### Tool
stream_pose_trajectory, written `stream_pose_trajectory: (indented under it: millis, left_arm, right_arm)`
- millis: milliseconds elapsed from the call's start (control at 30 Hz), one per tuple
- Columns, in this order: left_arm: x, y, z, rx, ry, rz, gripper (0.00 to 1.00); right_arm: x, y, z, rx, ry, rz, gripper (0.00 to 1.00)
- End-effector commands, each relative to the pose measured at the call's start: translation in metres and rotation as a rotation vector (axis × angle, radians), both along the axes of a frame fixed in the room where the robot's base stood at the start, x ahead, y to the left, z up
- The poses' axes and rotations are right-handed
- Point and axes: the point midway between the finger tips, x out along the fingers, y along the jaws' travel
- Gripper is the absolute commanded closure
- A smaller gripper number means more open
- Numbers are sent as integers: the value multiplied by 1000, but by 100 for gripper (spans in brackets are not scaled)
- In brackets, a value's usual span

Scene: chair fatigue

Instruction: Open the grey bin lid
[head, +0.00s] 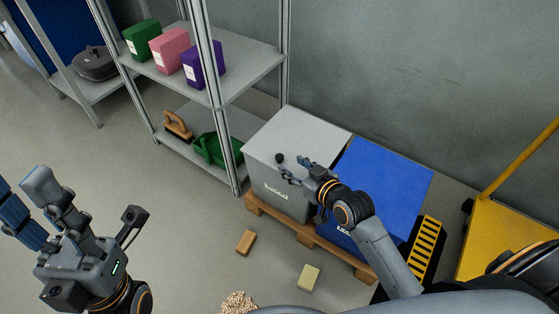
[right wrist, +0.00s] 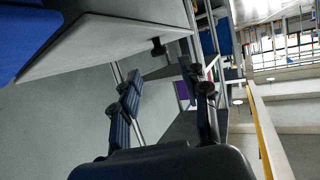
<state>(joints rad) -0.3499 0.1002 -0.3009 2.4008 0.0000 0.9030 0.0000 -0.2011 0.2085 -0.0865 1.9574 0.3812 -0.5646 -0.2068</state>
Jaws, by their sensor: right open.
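The grey bin (head: 285,187) stands on a wooden pallet against the wall, and its lid (head: 298,133) looks closed. A small black knob (head: 279,158) sits at the lid's front edge; it also shows in the right wrist view (right wrist: 158,46). My right gripper (head: 292,172) is open and empty, close to the knob at the bin's front. In the right wrist view its two fingers (right wrist: 165,92) are apart, with the knob beyond them. Contact with the knob cannot be made out. My left gripper (head: 85,205) is at the lower left, fingers spread and empty, far from the bin.
A blue bin (head: 385,185) stands right beside the grey one on the pallet (head: 310,236). A metal shelf (head: 255,62) with boxes is close on the left. A yellow cart (head: 500,240) is at the right. Blocks (head: 245,243) and (head: 308,278) lie on the floor.

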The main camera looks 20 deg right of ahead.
Motion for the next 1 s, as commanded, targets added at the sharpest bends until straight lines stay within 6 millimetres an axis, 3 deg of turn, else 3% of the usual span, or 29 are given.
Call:
stream_pose_trajectory:
  millis: [133,400,833,1000]
  left_arm:
    - [1,0,-19,1,0,1,60]
    - [6,-2,-10,6,-59,4,60]
    - [8,-3,-5,9,-71,5,60]
    - [8,-3,-5,8,-72,5,60]
  right_arm:
    - [31,8,-17,3,-3,-1,55]
    - [65,18,-31,2,0,-1,55]
    - [73,20,-32,1,1,0,55]
    - [73,20,-32,1,1,0,90]
